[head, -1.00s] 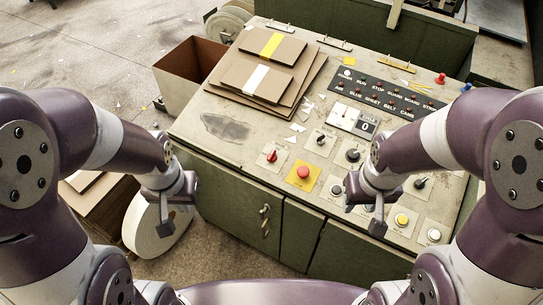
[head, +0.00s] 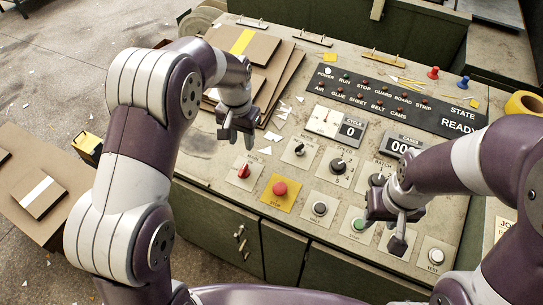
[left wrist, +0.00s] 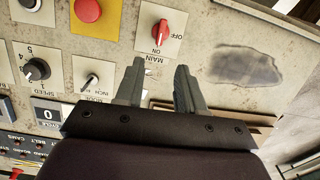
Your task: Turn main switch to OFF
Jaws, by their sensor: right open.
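The main switch is a red rotary knob (head: 244,171) on a pale plate on the sloping panel. In the left wrist view the red knob (left wrist: 160,31) shows upside down, with OFF, ON and MAIN lettering; its handle seems to line up with the ON side. My left gripper (head: 236,136) hangs above the panel, beyond the knob and apart from it. In the left wrist view its fingers (left wrist: 158,68) are spread with nothing between them. My right gripper (head: 386,222) is open over the lower right buttons, partly hiding them.
A red stop button (head: 280,189) on a yellow plate sits right of the switch. Black selector knobs (head: 338,166) stand further right and behind. Stacked greyboard (head: 285,75) lies behind my left gripper. Paper scraps lie on the panel.

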